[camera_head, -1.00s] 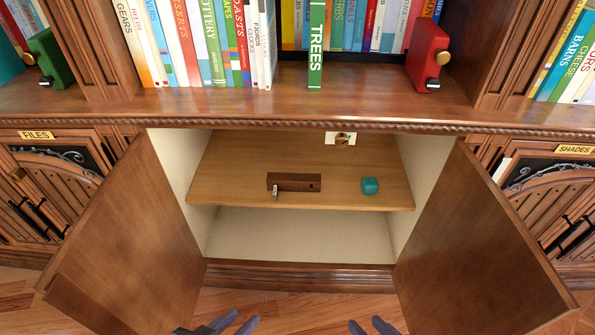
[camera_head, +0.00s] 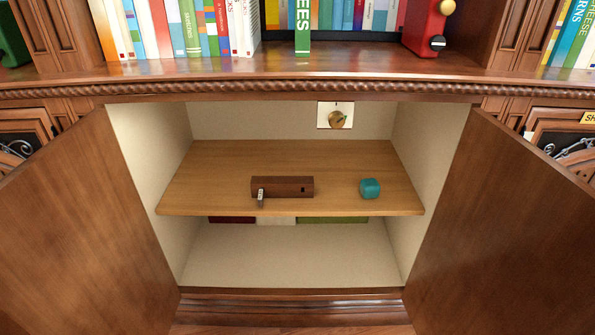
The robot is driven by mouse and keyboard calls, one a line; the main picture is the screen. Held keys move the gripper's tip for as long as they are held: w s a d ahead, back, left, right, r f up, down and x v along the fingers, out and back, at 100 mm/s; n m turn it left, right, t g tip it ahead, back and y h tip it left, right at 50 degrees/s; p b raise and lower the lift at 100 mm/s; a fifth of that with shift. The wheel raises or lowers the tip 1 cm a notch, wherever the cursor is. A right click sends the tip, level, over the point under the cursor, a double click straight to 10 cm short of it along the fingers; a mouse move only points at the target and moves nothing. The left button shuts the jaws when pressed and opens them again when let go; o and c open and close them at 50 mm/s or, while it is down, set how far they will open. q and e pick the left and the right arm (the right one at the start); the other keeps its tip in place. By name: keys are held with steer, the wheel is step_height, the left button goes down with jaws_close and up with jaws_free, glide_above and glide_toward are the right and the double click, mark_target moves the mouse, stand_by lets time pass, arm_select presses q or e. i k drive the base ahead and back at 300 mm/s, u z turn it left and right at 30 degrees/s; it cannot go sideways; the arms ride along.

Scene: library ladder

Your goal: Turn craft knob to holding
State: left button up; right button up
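A round brass knob (camera_head: 338,119) sits on a white plate (camera_head: 322,122) on the back wall of the open cabinet, above the wooden shelf (camera_head: 230,160). A small green mark shows on the knob's right side. Lettering on the plate is too small to read. I cannot tell whether this is the craft knob. Neither of my grippers is in view now.
On the shelf lie a dark wooden block (camera_head: 290,186) with a small metal piece at its left front and a teal cube (camera_head: 370,188). The left door (camera_head: 80,230) and right door (camera_head: 510,230) stand open. A red box (camera_head: 424,25) with knobs stands above.

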mark_target(337, 120)
steer(key=u, duration=1.8)
steer(key=k, duration=0.35)
steer(key=z, duration=0.75)
